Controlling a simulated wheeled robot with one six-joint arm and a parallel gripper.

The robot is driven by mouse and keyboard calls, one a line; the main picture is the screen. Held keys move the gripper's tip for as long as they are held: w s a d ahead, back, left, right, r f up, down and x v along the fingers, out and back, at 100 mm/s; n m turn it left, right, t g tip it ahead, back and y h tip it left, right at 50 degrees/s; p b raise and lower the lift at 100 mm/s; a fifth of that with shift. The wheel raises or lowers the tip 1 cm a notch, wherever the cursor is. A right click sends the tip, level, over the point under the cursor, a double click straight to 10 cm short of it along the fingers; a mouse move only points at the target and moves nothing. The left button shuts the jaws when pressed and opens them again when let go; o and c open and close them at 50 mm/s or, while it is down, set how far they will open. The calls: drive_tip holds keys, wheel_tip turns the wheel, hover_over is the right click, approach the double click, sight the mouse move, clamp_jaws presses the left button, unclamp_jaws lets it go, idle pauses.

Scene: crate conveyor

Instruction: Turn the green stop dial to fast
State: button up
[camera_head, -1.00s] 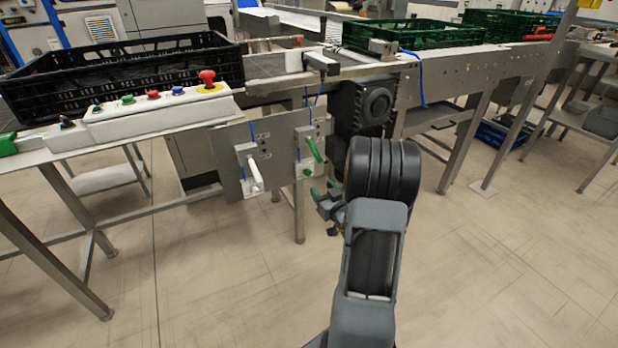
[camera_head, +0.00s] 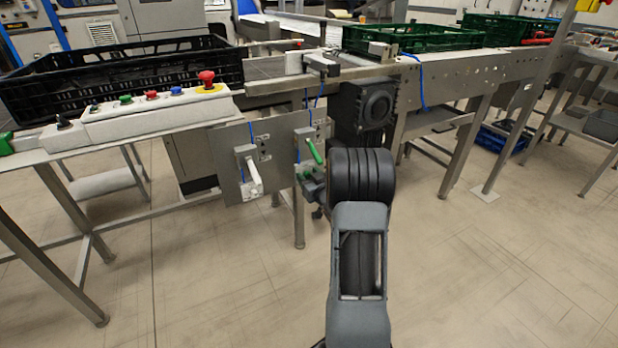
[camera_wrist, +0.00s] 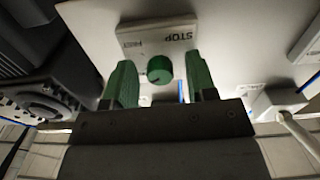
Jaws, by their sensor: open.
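In the wrist view a small round green dial (camera_wrist: 159,69) sits on a pale plate (camera_wrist: 158,38) lettered STOP and FAST. The lettering appears upside down; the dial's pointing direction is too small to tell. My gripper (camera_wrist: 160,78) is open, with one green finger on each side of the dial. Gaps show between the dial and both fingers, and I see no contact.
A white-handled lever (camera_head: 254,178) is on the panel to the left. A black motor housing (camera_head: 366,106) stands to the right of the panel. Above are a button console (camera_head: 150,113), a black crate (camera_head: 120,72) and green crates (camera_head: 412,38). The floor in front is open.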

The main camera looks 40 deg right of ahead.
drive_tip(key=c, duration=0.9)
drive_tip(key=m+p, duration=0.2)
drive_tip(key=m, duration=0.4)
drive_tip(key=shift+r, duration=0.1)
drive_tip(key=m+p, duration=0.2)
drive_tip(key=m, duration=0.3)
drive_tip(key=shift+d+m, duration=0.1)
drive_tip(key=shift+m, duration=0.5)
drive_tip(key=o, duration=0.9)
drive_tip(key=shift+s, duration=0.1)
